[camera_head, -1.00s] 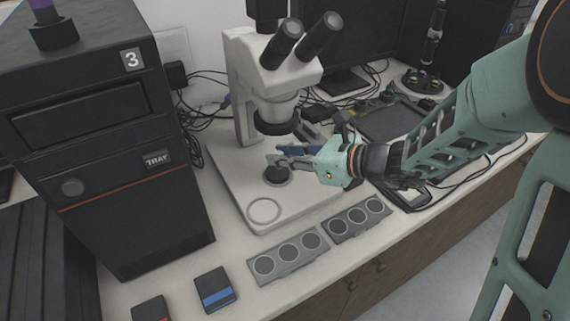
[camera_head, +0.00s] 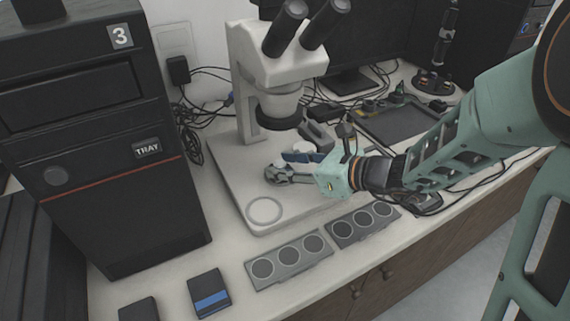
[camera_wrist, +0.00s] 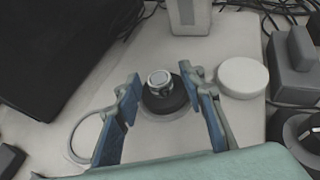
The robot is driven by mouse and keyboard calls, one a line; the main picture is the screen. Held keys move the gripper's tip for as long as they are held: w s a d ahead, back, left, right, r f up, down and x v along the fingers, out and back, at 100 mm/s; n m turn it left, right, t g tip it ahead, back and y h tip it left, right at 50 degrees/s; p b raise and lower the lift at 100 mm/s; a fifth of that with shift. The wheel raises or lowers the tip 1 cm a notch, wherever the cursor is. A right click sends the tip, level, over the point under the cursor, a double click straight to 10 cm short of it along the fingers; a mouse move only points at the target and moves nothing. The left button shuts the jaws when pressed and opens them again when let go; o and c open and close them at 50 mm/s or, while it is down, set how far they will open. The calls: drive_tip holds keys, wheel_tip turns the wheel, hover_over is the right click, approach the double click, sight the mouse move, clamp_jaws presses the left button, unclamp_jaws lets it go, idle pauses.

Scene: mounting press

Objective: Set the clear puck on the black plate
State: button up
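In the wrist view a small clear puck (camera_wrist: 160,79) with a bright rim appears on the round black plate (camera_wrist: 165,100). The plate is on the white microscope base (camera_wrist: 195,130). My gripper (camera_wrist: 160,83) is open, with one blue-padded finger on each side of the puck. Gaps show between the fingertips and the puck. In the head view my gripper (camera_head: 283,166) is low over the microscope base (camera_head: 232,185), and its fingers hide the puck and most of the plate.
A white disc (camera_wrist: 242,77) lies right of the plate. An empty ring mark (camera_head: 265,210) is on the base's front. The microscope head (camera_head: 282,75) stands above. Trays with round wells (camera_head: 290,261) lie in front, and a black press (camera_head: 100,140) stands left.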

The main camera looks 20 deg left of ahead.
drive_tip(key=shift+r, duration=0.2)
drive_tip(key=p+v, duration=0.2)
drive_tip(key=v, duration=1)
